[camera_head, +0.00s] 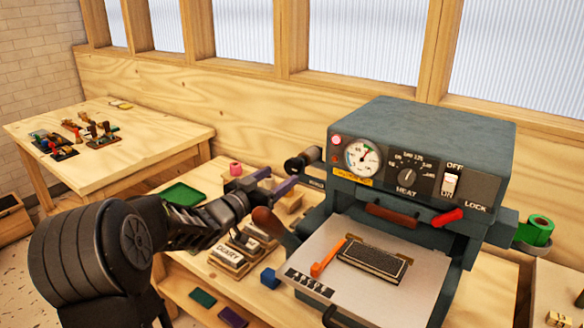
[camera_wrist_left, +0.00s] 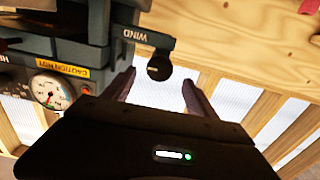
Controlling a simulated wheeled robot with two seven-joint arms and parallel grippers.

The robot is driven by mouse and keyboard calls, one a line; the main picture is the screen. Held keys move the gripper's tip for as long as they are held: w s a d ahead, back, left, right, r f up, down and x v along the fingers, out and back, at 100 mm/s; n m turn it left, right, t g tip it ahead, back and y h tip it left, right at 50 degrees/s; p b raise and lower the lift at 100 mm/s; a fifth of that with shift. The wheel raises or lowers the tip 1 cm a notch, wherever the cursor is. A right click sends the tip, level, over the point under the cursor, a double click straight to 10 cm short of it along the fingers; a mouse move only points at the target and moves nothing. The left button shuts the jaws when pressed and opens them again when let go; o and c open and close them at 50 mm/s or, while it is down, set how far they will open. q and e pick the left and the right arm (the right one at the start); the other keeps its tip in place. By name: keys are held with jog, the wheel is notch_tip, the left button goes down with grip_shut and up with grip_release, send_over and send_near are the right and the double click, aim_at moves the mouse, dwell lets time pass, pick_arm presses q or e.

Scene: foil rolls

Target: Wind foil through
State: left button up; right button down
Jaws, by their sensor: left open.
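The grey foil press (camera_head: 420,135) stands on the bench at the right. It carries a gauge, a HEAT dial and an OFF switch. A dark winding knob (camera_head: 300,160) sticks out from its left side. In the left wrist view the knob (camera_wrist_left: 158,68) hangs from an arm marked WIND. A green foil roll (camera_head: 538,231) sits on the press's right side. My left gripper (camera_head: 277,181) is open, just left of and below the knob. In the left wrist view my left gripper (camera_wrist_left: 158,79) has the knob between its finger directions, with no grip on it. My right gripper is out of view.
A white plate (camera_head: 415,290) with a dark type block (camera_head: 372,262) and an orange strip (camera_head: 327,258) lies before the press. A brown-knobbed lever (camera_head: 268,220), stamps (camera_head: 232,256) and a green tray (camera_head: 183,195) are near my left arm. A side table (camera_head: 150,130) stands behind.

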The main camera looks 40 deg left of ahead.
aim_at(291, 169)
pick_arm(q)
jog(key=w+p, duration=0.1)
jog(key=w, duration=0.5)
jog(key=shift+w, duration=0.35)
jog(key=shift+c, duration=0.6)
jog(key=c, duration=1.3)
jog(key=shift+o, duration=0.2)
